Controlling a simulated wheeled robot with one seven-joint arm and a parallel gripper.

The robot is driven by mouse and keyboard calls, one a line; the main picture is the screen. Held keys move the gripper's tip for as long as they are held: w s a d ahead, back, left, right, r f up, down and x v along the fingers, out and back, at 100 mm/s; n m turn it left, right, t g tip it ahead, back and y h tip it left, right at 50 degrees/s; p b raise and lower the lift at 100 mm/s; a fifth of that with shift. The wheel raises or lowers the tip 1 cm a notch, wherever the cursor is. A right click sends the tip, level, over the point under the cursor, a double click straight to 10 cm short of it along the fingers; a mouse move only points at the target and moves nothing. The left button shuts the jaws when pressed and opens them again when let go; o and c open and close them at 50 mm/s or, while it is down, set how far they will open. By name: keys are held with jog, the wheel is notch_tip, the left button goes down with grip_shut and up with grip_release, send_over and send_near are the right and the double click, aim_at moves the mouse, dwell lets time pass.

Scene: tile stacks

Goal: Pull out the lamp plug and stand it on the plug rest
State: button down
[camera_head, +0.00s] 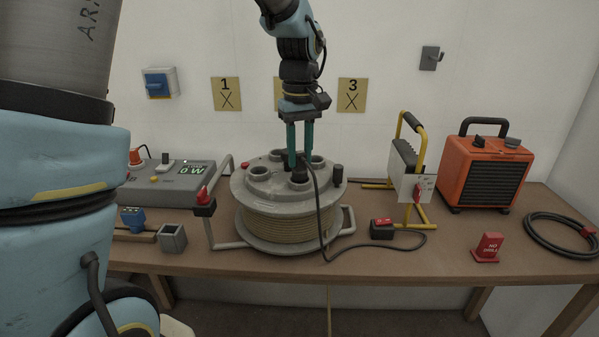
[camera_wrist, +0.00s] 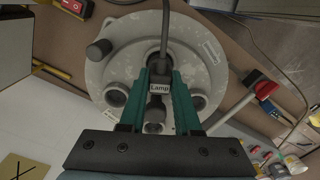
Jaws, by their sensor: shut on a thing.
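My gripper (camera_head: 300,162) points down over the top of the grey cable reel (camera_head: 262,192). Its green fingers are shut on the lamp plug, whose white "Lamp" label (camera_wrist: 159,88) shows between them in the wrist view. A black cord (camera_wrist: 165,25) leads from the plug; in the head view it hangs down the reel's front. I cannot tell whether the plug is seated in a socket or raised. A small grey open-topped block (camera_head: 173,238) stands left of the reel and may be the plug rest. The yellow-framed work lamp (camera_head: 410,170) stands right of the reel.
An orange heater (camera_head: 485,172), a red sign block (camera_head: 487,247) and a coiled cable (camera_head: 560,232) occupy the right. The front middle is mostly clear.

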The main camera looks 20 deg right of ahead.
jog(key=shift+r, duration=0.15)
dwell(0.3)
jog(key=shift+r+p, duration=1.7)
jog(key=shift+r, duration=0.2)
jog(key=shift+r, duration=0.1)
jog(key=shift+r+p, duration=1.4)
jog(key=shift+r, duration=0.05)
jog(key=shift+f, duration=0.1)
